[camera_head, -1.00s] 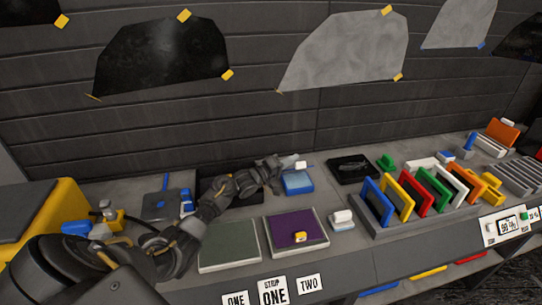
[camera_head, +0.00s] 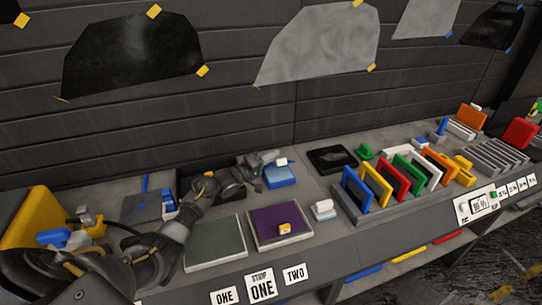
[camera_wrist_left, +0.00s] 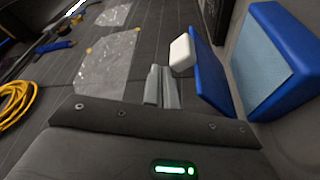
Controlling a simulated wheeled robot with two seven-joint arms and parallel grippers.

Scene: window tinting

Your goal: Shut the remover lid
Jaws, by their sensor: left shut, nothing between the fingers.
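The remover is a blue box (camera_head: 281,180) on the bench, seen in the head view past my left arm. In the left wrist view the box (camera_wrist_left: 275,65) shows a light-blue pad. The remover lid (camera_wrist_left: 210,80) is a blue panel standing up beside it, swung open, with a white block (camera_wrist_left: 182,54) on its outer face. That block shows in the head view too (camera_head: 281,162). My left gripper (camera_head: 266,158) is shut and empty, close beside the lid. Its grey fingers (camera_wrist_left: 161,88) are near the white block; whether they touch is unclear. My right gripper is out of view.
A green-grey pad (camera_head: 215,245) and a purple pad (camera_head: 280,222) lie in front. A small white block (camera_head: 323,209) stands to their right, then a rack of coloured frames (camera_head: 385,205). A black tray (camera_head: 331,158) lies right of the remover. The dark wall (camera_head: 230,110) rises behind.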

